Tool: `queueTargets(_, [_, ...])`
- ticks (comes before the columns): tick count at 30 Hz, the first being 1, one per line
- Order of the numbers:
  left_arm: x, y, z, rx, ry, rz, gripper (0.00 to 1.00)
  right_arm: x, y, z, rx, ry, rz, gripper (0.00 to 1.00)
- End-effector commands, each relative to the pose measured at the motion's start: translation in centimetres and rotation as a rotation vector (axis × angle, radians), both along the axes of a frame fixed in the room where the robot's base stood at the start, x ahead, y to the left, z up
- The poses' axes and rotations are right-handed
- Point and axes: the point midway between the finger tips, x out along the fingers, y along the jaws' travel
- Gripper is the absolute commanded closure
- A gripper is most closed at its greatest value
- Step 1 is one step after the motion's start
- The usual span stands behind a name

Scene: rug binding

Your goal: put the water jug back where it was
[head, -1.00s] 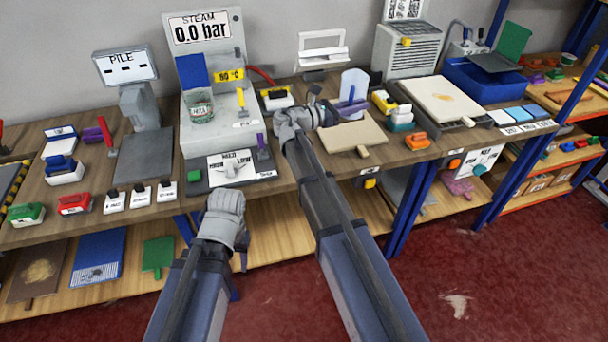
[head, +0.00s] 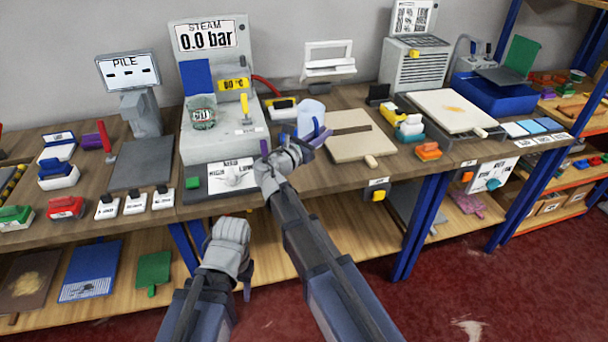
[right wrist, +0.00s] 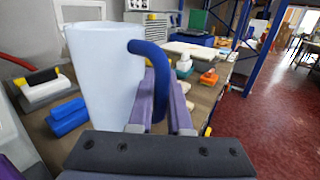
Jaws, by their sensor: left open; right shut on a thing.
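The water jug is a pale, translucent jug (head: 311,112) with a blue handle. In the right wrist view the jug (right wrist: 100,75) stands nearly upright, its handle (right wrist: 157,75) between the purple fingers of my right gripper (right wrist: 160,95). In the head view my right gripper (head: 294,142) is shut on the handle at the counter's front, right of the steam machine (head: 215,130). The jug's base is hidden, so I cannot tell whether it clears the counter. My left gripper (head: 246,290) is low, in front of the counter edge, open and empty.
A beige board (head: 345,148) with a dark strip lies just right of the jug. A glass beaker (head: 203,113) stands on the steam machine.

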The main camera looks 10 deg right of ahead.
Motion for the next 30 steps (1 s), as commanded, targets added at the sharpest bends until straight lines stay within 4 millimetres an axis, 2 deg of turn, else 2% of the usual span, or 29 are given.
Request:
queueTargets(4, [0.0,0.0,-0.4,0.0,0.0,0.0,0.53,0.1,1.5,-0.4,-0.004,0.0,0.057,1.0])
queueTargets(11, [0.0,0.0,-0.8,0.0,0.0,0.0,0.53,0.2,1.7,-0.8,-0.004,0.0,0.065,1.0])
queueTargets(24, [0.0,0.0,-6.5,0.0,0.0,-0.001,0.53,0.2,1.7,-6.4,-0.004,0.0,0.063,1.0])
queueTargets(30, [0.0,0.0,-6.7,0.0,0.0,-0.001,0.53,0.2,1.7,-6.6,-0.004,0.0,0.062,1.0])
